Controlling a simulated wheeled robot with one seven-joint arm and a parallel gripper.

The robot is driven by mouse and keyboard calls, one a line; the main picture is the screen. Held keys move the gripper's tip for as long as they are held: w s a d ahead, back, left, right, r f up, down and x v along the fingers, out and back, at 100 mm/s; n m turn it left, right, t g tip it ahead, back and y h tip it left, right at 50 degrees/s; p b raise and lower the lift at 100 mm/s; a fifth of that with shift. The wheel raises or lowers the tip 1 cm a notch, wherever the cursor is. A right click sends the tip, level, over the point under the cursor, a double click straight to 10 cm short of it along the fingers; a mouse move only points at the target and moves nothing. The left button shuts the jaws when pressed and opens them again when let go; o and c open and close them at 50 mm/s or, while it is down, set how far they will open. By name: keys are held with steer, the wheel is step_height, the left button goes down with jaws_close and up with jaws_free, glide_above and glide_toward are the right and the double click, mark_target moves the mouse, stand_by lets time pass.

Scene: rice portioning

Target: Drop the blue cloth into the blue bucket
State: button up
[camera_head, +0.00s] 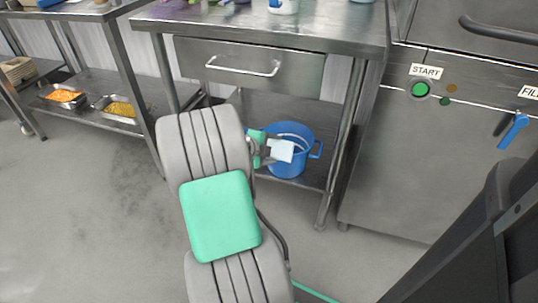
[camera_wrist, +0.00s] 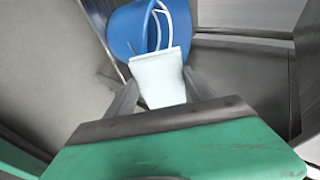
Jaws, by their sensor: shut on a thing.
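The blue bucket (camera_head: 289,171) stands upright on the lower shelf of the middle steel table, with a handle on its right side. It also shows at the top of the wrist view (camera_wrist: 124,32), with its pale handle across it. My gripper (camera_head: 268,150) is shut on the cloth (camera_head: 281,149), which looks pale bluish white. In the wrist view the cloth (camera_wrist: 158,76) sticks out between the two fingers, in front of the bucket. The cloth overlaps the bucket's left part in the head view. I cannot tell whether it is over the opening or touching the rim.
The table's drawer (camera_head: 250,68) and top lie above the shelf, and a table leg (camera_head: 337,150) stands right of the bucket. A steel machine (camera_head: 430,150) is at the right. Food trays (camera_head: 116,108) sit on the left table's lower shelf. The floor at left is clear.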

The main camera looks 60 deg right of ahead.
steer(key=w+d+b, duration=0.2)
steer(key=d+b, duration=0.2)
steer(key=d, duration=0.8)
steer(key=shift+d+b, duration=0.15)
steer(key=shift+b, duration=0.25)
steer(key=shift+r, duration=0.1)
steer(key=o, duration=1.6)
steer(key=shift+c, duration=0.2)
steer(key=a, duration=0.5)
steer(key=s+a+r+b, duration=0.1)
steer(key=a, duration=0.4)
steer(key=s+a+r, duration=0.1)
steer(key=a, duration=0.5)
steer(key=shift+s, duration=0.25)
